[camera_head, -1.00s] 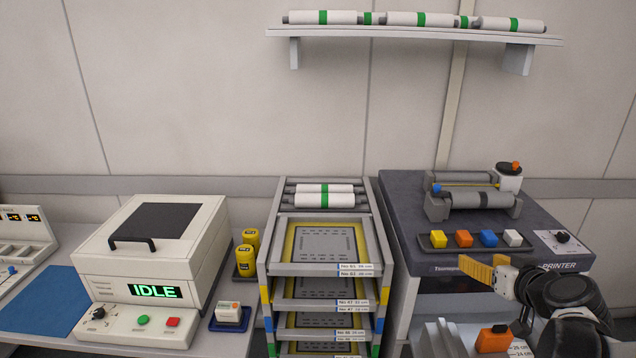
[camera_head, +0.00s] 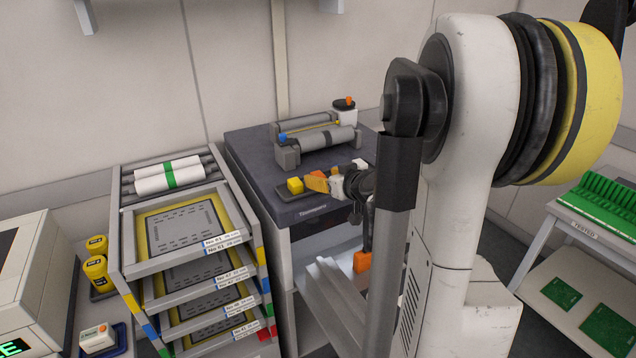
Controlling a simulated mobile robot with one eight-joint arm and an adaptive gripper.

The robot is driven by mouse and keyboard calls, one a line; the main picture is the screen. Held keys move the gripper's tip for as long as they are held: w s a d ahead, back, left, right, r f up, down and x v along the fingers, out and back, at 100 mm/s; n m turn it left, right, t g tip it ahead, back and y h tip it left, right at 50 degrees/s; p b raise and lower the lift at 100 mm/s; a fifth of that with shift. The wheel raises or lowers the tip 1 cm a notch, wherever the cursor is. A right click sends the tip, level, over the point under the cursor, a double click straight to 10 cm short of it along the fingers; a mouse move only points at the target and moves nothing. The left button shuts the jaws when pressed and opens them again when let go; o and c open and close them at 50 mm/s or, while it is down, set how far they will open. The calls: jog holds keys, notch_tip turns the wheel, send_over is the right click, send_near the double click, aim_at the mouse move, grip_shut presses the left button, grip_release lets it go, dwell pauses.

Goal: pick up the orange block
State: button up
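A tray (camera_head: 281,194) on the dark printer top holds a row of small blocks. The yellow block (camera_head: 295,185) stands at its left end and the white block (camera_head: 360,164) at its right end. My gripper (camera_head: 316,183), with orange-yellow fingers, is low over the tray, just right of the yellow block. The orange block's place is there, and I cannot separate the block from the similarly coloured fingers. The blue block is hidden behind my gripper. The view is too small to tell whether the fingers are open or shut.
The grey roller unit (camera_head: 325,140) with a blue knob stands behind the tray. A rack of framed screens (camera_head: 187,236) is to the left. An orange-and-black item (camera_head: 362,262) is below the printer top. A table with green boards (camera_head: 600,230) is at right.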

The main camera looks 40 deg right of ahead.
aim_at(318, 174)
jog(key=x, duration=0.3)
jog(key=shift+w+d+f+b, duration=0.1)
jog(key=shift+d+f+b, duration=0.1)
jog(key=shift+b, duration=0.15)
jog(key=shift+a+r, duration=0.1)
grip_shut()
